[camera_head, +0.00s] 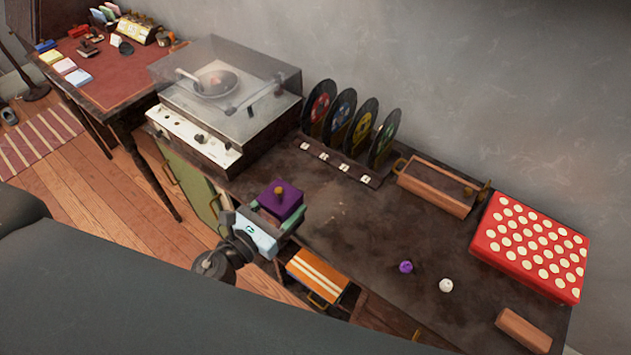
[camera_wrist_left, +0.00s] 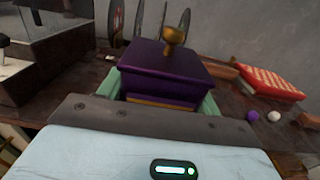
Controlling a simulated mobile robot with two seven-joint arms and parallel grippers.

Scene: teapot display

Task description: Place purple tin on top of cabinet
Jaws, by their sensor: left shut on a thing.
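The purple tin (camera_head: 281,200) is a boxy lidded tin with a gold knob on top. My left gripper (camera_head: 275,216) is shut on it, with green fingers at its sides. In the left wrist view the tin (camera_wrist_left: 165,68) is upright between the green fingers (camera_wrist_left: 160,98). The tin shows over the front edge of the dark cabinet top (camera_head: 360,225); I cannot tell whether it touches the surface. My right gripper is not in view.
A record player (camera_head: 225,110) stands left on the cabinet. Records (camera_head: 340,115) stand in a rack behind, with a wooden box (camera_head: 437,188) beside it. A red dotted box (camera_head: 530,245), purple ball (camera_head: 406,267), white ball (camera_head: 446,285) and wooden block (camera_head: 523,330) lie right. The middle top is clear. An orange striped drawer item (camera_head: 317,275) is below.

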